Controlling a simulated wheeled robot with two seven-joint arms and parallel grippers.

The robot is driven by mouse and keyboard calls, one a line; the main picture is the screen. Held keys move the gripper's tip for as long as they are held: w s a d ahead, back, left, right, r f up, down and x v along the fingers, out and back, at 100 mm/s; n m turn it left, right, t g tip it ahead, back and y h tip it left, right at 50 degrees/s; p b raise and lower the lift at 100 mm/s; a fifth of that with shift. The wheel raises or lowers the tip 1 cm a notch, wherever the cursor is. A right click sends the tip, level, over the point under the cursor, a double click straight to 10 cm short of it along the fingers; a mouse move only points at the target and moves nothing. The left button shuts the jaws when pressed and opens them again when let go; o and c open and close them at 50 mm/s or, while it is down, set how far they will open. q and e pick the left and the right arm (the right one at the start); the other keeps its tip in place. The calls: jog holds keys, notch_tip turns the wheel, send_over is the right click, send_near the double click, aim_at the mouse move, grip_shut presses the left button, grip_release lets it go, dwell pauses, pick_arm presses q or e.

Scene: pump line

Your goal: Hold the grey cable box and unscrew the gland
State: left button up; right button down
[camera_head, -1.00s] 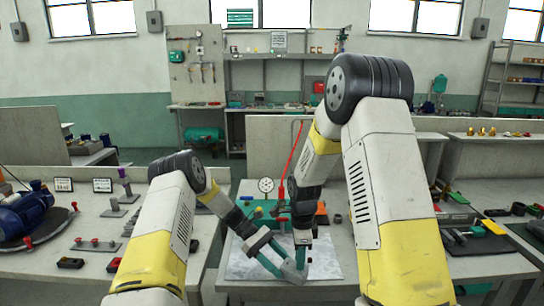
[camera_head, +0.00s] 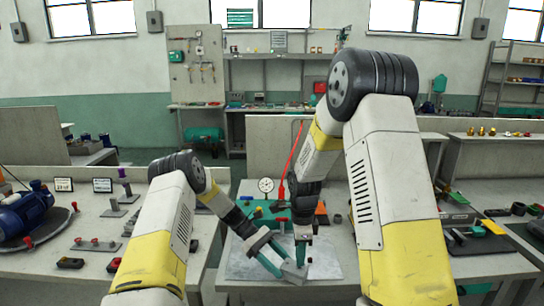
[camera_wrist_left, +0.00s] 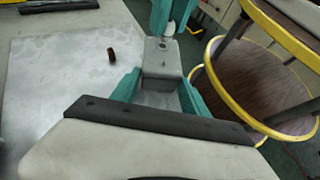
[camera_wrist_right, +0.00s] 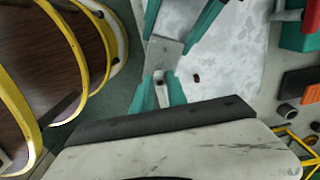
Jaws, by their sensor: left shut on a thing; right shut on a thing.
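The grey cable box (camera_wrist_left: 162,60) is held between the teal fingers of my left gripper (camera_wrist_left: 160,85), over the pale mat's front edge. The box also shows in the head view (camera_head: 293,271) and the right wrist view (camera_wrist_right: 163,50). My right gripper (camera_wrist_right: 160,92) is shut on the small whitish gland (camera_wrist_left: 170,28) at the end of the box. The fingers hide most of the gland, and I cannot tell how far it sits in the box. A small brown cylinder (camera_wrist_left: 111,55) lies apart on the mat; it also shows in the right wrist view (camera_wrist_right: 196,77).
The pale mat (camera_head: 328,262) is mostly bare. Behind it are a dial gauge (camera_head: 266,185), a green part and an orange part (camera_head: 321,214). Yellow-rimmed round brown shelves (camera_wrist_left: 262,85) stand below the bench edge. A blue pump (camera_head: 22,212) is at the left.

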jog(key=shift+r, duration=1.85)
pick_arm(q)
jog(key=o, duration=1.1)
jog(key=shift+c, duration=0.2)
